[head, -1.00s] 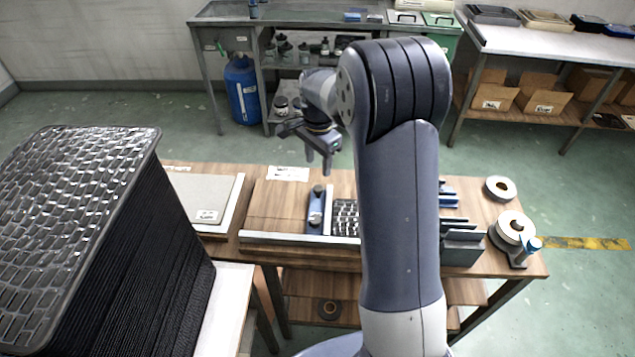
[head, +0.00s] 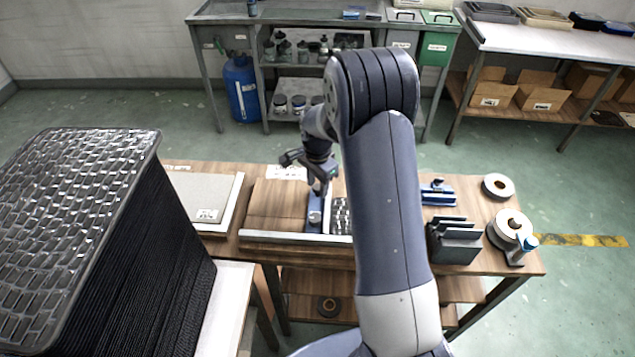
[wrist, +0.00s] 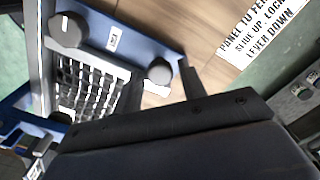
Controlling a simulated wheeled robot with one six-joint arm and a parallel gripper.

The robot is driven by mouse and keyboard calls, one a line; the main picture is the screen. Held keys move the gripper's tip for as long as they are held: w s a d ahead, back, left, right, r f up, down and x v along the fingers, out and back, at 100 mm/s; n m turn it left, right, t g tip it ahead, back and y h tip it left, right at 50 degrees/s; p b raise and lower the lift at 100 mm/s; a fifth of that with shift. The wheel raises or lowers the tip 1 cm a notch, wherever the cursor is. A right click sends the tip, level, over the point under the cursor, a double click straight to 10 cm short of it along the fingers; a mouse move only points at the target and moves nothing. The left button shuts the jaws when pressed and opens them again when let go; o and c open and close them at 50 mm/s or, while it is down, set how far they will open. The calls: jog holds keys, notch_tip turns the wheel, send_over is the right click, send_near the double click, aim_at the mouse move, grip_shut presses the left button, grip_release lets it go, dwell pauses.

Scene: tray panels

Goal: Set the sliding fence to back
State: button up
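The sliding fence (head: 315,223) is a blue bar with knobs on the wooden bench top. It also shows in the wrist view (wrist: 125,32), with a small white label and two round grey knobs. A dark meshed tray panel (head: 341,219) lies just right of the fence; it shows in the wrist view (wrist: 88,88) too. My gripper (head: 321,188) is low over the far end of the fence. In the wrist view its dark fingers (wrist: 162,88) are apart, on either side of the knob (wrist: 159,71) at that end. Contact with the knob cannot be told.
A white instruction label (head: 287,173) lies behind the fence. A pale rail (head: 290,238) runs along the bench front. A dark slotted holder (head: 453,242) and a tape roll (head: 511,228) stand at right. A tall stack of panels (head: 150,240) stands at left.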

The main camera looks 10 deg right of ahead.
grip_shut()
jog(key=w+a, duration=0.1)
jog(key=a, duration=0.3)
jog(key=w+a, duration=0.2)
jog(key=a, duration=0.3)
jog(key=w+a, duration=0.1)
jog(key=a, duration=0.4)
jog(key=shift+w+b, duration=0.3)
jog(key=shift+b, duration=0.1)
jog(key=shift+r, duration=0.1)
jog(key=shift+o, duration=1.1)
grip_release()
jog(key=shift+a, duration=0.15)
